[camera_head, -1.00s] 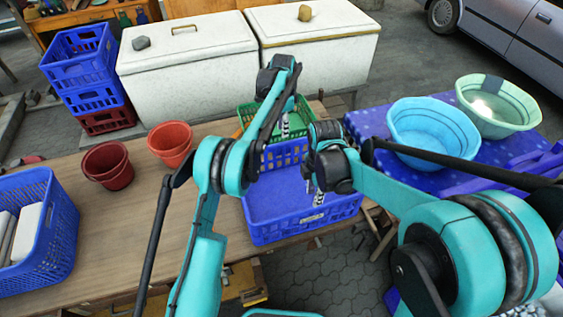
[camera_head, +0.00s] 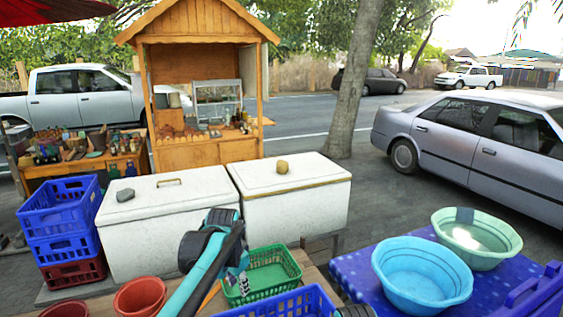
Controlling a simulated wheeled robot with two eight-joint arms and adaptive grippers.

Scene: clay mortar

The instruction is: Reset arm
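My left arm comes up from the bottom edge, left of centre. My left gripper (camera_head: 241,276) hangs at its end beside the green basket (camera_head: 264,274), partly hidden behind the arm. I cannot tell whether its fingers are open or shut. Only a dark piece of my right arm shows at the bottom edge, right of centre. The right gripper is out of view. The blue crate (camera_head: 290,304) shows only its upper part at the bottom.
White chests (camera_head: 165,222) and (camera_head: 290,208) stand behind the wooden table. Red pots (camera_head: 140,297) stand at lower left, near stacked crates (camera_head: 62,225). Blue (camera_head: 422,277) and green (camera_head: 477,240) basins sit on the blue-clothed table. A wooden stall (camera_head: 199,150) and cars stand beyond.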

